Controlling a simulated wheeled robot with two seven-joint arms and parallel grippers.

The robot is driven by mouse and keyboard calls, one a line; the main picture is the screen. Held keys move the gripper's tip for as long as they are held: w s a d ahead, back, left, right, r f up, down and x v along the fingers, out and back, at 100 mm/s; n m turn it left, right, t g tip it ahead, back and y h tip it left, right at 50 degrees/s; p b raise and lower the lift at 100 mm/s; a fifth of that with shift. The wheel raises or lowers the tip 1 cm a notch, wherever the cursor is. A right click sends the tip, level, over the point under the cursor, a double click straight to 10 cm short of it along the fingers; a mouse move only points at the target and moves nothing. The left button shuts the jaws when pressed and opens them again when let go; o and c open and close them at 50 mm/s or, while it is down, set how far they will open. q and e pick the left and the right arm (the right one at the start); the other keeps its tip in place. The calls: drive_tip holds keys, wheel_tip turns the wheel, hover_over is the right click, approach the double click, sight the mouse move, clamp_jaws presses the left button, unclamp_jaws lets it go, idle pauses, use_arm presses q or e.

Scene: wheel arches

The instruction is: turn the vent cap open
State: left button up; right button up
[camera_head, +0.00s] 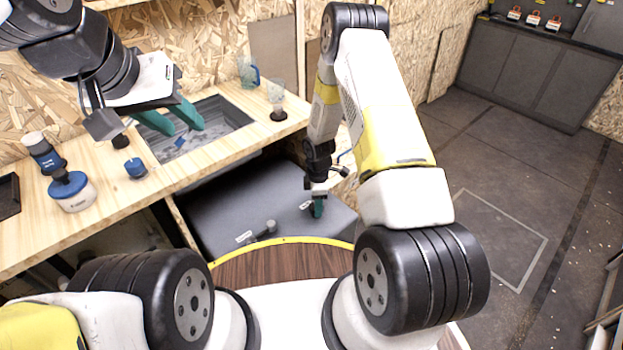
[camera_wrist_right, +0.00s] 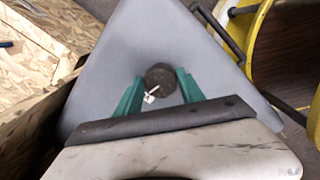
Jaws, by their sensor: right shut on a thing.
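The vent cap (camera_wrist_right: 161,77) is a dark, round knob with a small white tag on it, on the grey slanted tank (camera_wrist_right: 150,35). My right gripper (camera_wrist_right: 160,92) has its two green fingers on either side of the cap and is shut on it. In the head view, my right gripper (camera_head: 317,208) points down at the grey tank (camera_head: 225,210) below the bench and hides most of the cap. My left gripper (camera_head: 173,121) hangs over the bench's recessed basin, its green fingers apart and empty.
The wooden bench (camera_head: 100,225) carries a blue-lidded tub (camera_head: 72,192), a dark bottle (camera_head: 43,153), a small blue cap (camera_head: 136,169) and two clear cups near the back. The basin (camera_head: 232,112) is set into it. Open floor (camera_head: 480,160) lies to the right.

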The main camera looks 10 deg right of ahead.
drive_tip(key=m, duration=0.4)
drive_tip(key=shift+m, duration=0.3)
drive_tip(key=m, duration=0.3)
drive_tip(key=shift+s+m, duration=0.1)
drive_tip(key=shift+m, duration=0.3)
drive_tip(key=m, duration=0.3)
drive_tip(key=shift+a, duration=0.1)
drive_tip(key=shift+m, duration=2.1)
drive_tip(key=o, duration=1.4)
drive_tip(key=shift+c, duration=0.2)
drive_tip(key=shift+s, duration=0.1)
drive_tip(key=shift+r, duration=3.95)
